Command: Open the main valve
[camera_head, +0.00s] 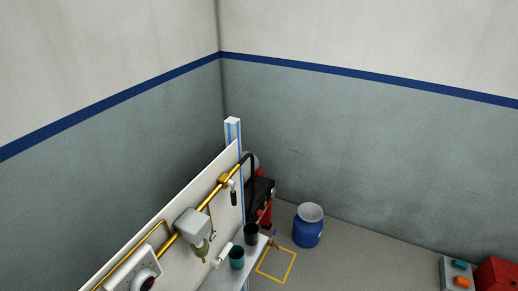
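A white upright panel (180,211) stands at the lower middle and carries a yellow pipe (204,206) running up to the right. Near the pipe's upper end is a brass fitting (224,181) with a dark handle (233,197) hanging down beside it; this looks like a valve, but I cannot tell whether it is open or shut. A grey box (192,224) sits on the pipe lower down. A round white dial-like part (140,276) with a dark red centre is at the lower left, partly cut off. Neither of my grippers is in view.
A teal cup (237,258) and a black cup (251,235) stand on a pale ledge in front of the panel. A red and black machine (261,192), a blue drum (307,232) and a yellow floor square (290,270) lie beyond.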

